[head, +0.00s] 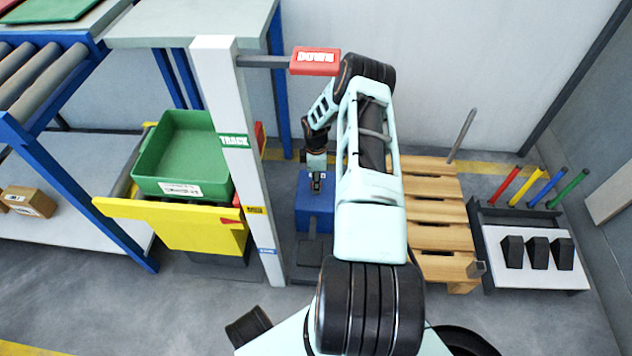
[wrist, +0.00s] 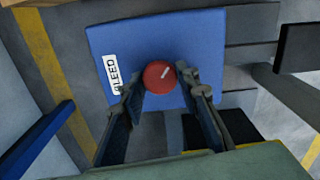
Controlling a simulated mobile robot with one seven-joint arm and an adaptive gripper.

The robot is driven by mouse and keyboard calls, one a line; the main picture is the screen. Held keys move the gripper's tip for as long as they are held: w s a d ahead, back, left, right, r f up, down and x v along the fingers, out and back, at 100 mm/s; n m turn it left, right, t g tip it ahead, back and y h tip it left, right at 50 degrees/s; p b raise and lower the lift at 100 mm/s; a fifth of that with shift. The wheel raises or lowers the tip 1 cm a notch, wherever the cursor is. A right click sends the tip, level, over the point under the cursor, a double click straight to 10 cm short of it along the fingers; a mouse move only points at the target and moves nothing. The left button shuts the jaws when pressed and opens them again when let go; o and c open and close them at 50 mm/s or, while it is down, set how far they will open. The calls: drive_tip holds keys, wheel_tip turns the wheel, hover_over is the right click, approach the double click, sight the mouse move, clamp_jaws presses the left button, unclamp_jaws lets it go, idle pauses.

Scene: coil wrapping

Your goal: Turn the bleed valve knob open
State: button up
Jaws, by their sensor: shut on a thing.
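The bleed valve knob (wrist: 159,77) is a round red knob with a short white mark on its top, seen in the wrist view. It sits on a blue block (wrist: 215,40) with a white label reading BLEED (wrist: 112,72). My gripper (wrist: 160,85) has one finger on each side of the knob and is shut on it. The white mark points up and to the right in the wrist view. In the head view the blue block (head: 306,212) stands low behind the white post, with my gripper (head: 317,185) over it; the knob is hidden there.
A white post marked TRACK (head: 235,170) with a red DOWN sign (head: 315,61) stands left of my arm. A green bin (head: 185,150) on a yellow carrier (head: 170,222) is further left. A wooden pallet (head: 435,235) and a rack (head: 530,262) stand to the right.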

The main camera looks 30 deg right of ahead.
drive_tip(key=n, duration=0.3)
drive_tip(key=shift+n, duration=0.3)
drive_tip(key=n, duration=0.3)
drive_tip(key=shift+n, duration=0.3)
drive_tip(key=n, duration=0.6)
drive_tip(key=o, duration=1.2)
drive_tip(key=shift+c, duration=0.2)
wheel_tip(320, 180, up, 12)
